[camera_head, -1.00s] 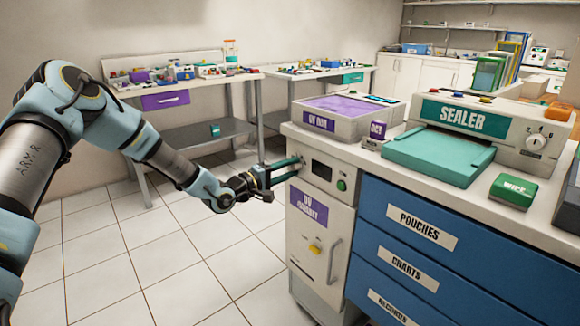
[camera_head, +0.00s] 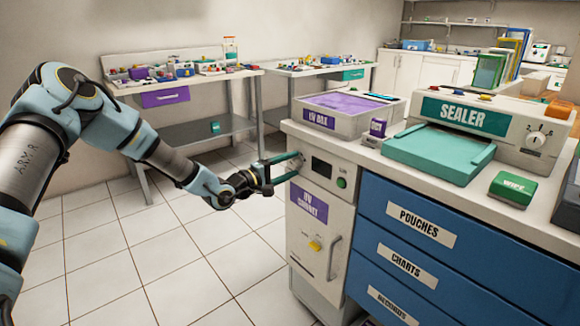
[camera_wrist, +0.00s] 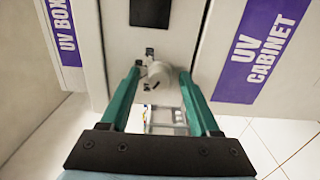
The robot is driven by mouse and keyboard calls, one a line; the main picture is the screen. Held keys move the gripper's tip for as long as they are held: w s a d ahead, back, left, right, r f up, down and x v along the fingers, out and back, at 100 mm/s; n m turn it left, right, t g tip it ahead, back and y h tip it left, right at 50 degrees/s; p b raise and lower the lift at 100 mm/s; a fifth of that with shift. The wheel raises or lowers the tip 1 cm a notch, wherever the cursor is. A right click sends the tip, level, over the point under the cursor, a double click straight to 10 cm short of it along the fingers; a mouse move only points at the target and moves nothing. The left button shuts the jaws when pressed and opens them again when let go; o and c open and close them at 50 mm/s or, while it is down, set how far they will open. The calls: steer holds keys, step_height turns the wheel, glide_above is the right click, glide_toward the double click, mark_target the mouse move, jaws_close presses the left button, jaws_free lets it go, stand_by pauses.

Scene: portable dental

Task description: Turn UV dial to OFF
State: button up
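The UV cabinet (camera_head: 322,225) stands at the left end of the counter, with a dark display (camera_head: 321,168) and a green button (camera_head: 341,183) on its upper panel. In the wrist view, a small pale round dial (camera_wrist: 159,73) stands out from the panel, with small dark marks beside it. My gripper (camera_wrist: 159,78) is open, with one teal finger on each side of the dial. Small gaps seem to show between the dial and both fingers. In the head view my gripper (camera_head: 288,168) is at the cabinet's upper panel and partly hides the dial. I cannot read the dial's setting.
The UV box (camera_head: 340,124) sits on the counter above the panel. The cabinet door below has a yellow knob (camera_head: 315,246) and a grey handle (camera_head: 334,258). Blue drawers (camera_head: 430,235) are to the right. Open tiled floor lies left of the cabinet.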

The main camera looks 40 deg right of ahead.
steer(key=shift+o, duration=0.3)
steer(key=shift+a, duration=0.1)
steer(key=a, duration=1)
steer(key=shift+w+a+b, duration=0.3)
steer(key=shift+b, duration=0.05)
